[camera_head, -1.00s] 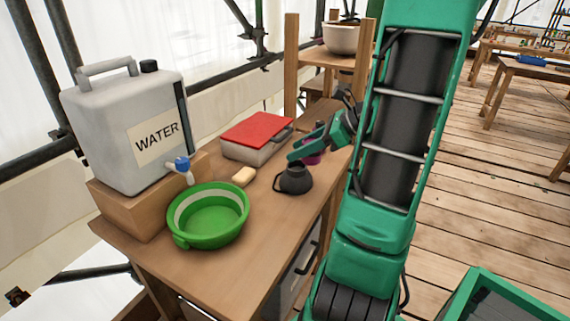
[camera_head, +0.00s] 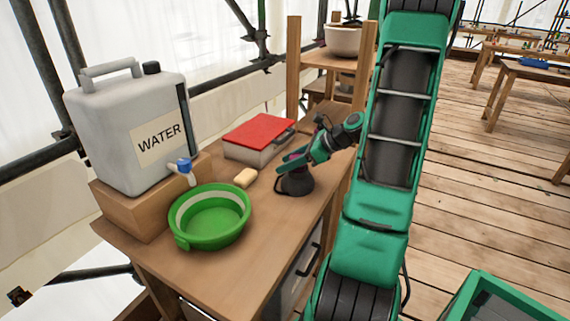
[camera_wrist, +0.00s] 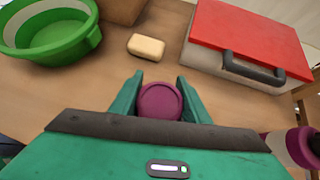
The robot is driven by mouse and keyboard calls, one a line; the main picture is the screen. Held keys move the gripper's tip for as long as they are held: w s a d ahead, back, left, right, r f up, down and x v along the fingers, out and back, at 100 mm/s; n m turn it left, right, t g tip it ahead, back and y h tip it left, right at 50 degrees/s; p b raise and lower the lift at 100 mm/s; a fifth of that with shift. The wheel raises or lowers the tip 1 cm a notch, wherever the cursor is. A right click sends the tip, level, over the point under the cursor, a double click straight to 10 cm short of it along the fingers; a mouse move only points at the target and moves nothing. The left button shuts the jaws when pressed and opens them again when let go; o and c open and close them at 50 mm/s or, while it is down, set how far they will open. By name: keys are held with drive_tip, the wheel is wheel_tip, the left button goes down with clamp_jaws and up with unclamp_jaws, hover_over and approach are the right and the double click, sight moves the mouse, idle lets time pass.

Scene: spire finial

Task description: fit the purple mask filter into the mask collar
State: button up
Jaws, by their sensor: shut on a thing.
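The purple mask filter (camera_wrist: 159,101) sits between the two green fingers of my gripper (camera_wrist: 160,82) in the wrist view, its round top facing the camera. In the head view my gripper (camera_head: 289,164) is directly above the black mask (camera_head: 295,184), which stands on the table. A little purple shows by the fingers there. The mask's collar is hidden under the gripper, and the mask is not visible in the wrist view. I cannot tell whether the filter touches the collar.
A cream soap bar (camera_head: 245,177), a green basin (camera_head: 211,216) and a grey box with a red lid (camera_head: 258,138) are nearby. A water container (camera_head: 127,130) stands on a block at left. A purple-and-white object (camera_wrist: 294,148) is right of the gripper in the wrist view.

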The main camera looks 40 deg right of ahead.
drive_tip(key=o, duration=1)
drive_tip(key=shift+o, duration=0.2)
drive_tip(key=v, duration=1.1)
drive_tip(key=s+a+f+n+g+h, duration=0.15)
drive_tip(key=s+a+n+g, duration=0.3)
drive_tip(key=a+n, duration=0.65)
drive_tip(key=s+a+n+g+h, duration=0.2)
drive_tip(key=s+a+n, duration=0.1)
drive_tip(key=s+n, duration=0.3)
drive_tip(key=s+a+r+n+g+h, duration=0.1)
drive_tip(key=s+a+n+g, duration=0.1)
drive_tip(key=s+n, duration=0.4)
drive_tip(key=shift+s+a+r+n+g+h, duration=0.25)
drive_tip(key=shift+s+a+n+g+h, duration=0.1)
drive_tip(key=shift+s+a, duration=0.6)
drive_tip(key=shift+d, duration=0.1)
